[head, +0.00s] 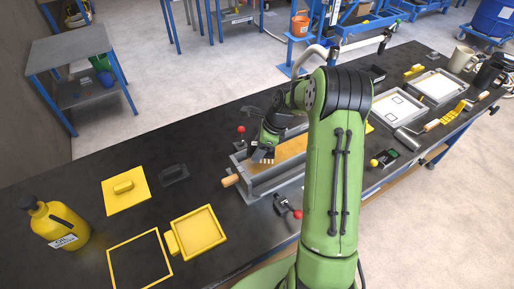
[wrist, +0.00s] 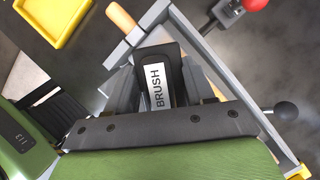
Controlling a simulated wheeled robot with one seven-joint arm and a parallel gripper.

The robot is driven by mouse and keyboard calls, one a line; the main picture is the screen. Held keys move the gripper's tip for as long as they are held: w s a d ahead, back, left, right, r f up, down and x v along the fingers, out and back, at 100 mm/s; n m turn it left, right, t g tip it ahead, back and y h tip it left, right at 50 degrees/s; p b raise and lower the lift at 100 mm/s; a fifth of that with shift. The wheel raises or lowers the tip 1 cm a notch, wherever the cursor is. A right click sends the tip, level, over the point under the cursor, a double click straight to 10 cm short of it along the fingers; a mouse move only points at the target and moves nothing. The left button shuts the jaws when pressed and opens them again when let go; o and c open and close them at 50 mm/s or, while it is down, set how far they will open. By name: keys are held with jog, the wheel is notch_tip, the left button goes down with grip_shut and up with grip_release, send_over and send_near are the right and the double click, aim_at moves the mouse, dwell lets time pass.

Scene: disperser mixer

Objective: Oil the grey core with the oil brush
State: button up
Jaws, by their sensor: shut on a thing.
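My gripper (head: 268,138) is shut on the oil brush, at the left end of a long grey box. The brush's pale bristles (head: 262,156) point down into the box; I cannot tell whether they touch anything. In the wrist view the brush (wrist: 157,85) is a dark block with a white label reading BRUSH, held in the jaws. The grey box (head: 262,187) has a tan inside and a wooden handle at its left end. A small dark grey block (head: 174,174) lies farther left. I cannot tell for sure which grey part is the core.
A yellow oil bottle (head: 57,228) stands at the far left. A yellow plate (head: 125,190), a yellow tray (head: 198,230) and a yellow frame outline lie left of the box. A red-knobbed clamp (head: 287,207) is at the box's front. Tools and trays crowd the right bench.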

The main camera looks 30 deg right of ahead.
jog(key=shift+r+p, duration=1.4)
jog(key=shift+r, duration=0.35)
jog(key=shift+d, duration=0.1)
